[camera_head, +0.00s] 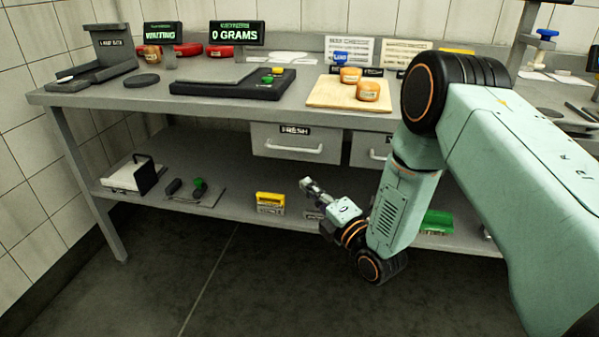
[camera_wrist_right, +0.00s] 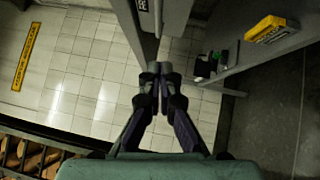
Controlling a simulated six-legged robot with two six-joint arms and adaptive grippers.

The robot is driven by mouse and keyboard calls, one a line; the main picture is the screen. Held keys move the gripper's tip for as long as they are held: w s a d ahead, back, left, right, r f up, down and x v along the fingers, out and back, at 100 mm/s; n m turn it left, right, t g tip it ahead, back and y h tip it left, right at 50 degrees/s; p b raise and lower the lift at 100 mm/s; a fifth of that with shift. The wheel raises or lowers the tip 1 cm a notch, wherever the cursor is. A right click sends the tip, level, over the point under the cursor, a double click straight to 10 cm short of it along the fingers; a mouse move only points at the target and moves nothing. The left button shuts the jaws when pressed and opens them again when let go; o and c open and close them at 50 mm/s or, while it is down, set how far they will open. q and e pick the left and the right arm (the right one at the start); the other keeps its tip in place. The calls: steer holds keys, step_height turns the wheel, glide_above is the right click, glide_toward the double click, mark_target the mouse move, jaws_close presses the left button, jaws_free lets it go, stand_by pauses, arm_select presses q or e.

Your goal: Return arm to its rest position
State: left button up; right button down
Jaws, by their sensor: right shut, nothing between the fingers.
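My right arm comes in from the right in the head view and bends down in front of the bench. Its gripper (camera_head: 312,188) is low, beside the bench's lower shelf and below the drawers, pointing up and to the left. In the right wrist view the gripper (camera_wrist_right: 152,72) has its fingers together with nothing between them. My left gripper does not show in either view.
The grey bench (camera_head: 150,97) carries a scale (camera_head: 232,84), a wooden board (camera_head: 325,95) and cheese wheels (camera_head: 368,91). A drawer marked FRESH (camera_head: 294,142) is closed. A yellow box (camera_head: 270,201) stands on the lower shelf (camera_head: 230,208) near my right gripper. The floor in front is clear.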

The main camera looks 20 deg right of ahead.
steer(key=s+f+m+g+h+p, duration=0.1)
steer(key=s+f+m+g+h, duration=0.2)
steer(key=s+f+m+g, duration=0.9)
steer(key=s+f+m+g+p, duration=0.1)
steer(key=s+f+m+g, duration=0.1)
steer(key=s, duration=0.7)
steer(key=s+a+f+m+g+h+p, duration=0.1)
steer(key=s+m, duration=0.4)
steer(key=s, duration=0.5)
steer(key=s+a+f+m+g+p, duration=0.1)
steer(key=s+f+m+g, duration=0.2)
steer(key=s, duration=0.6)
steer(key=shift+s+a+f+m+g, duration=0.15)
steer(key=shift+s+m+g, duration=0.15)
steer(key=shift+g, duration=0.2)
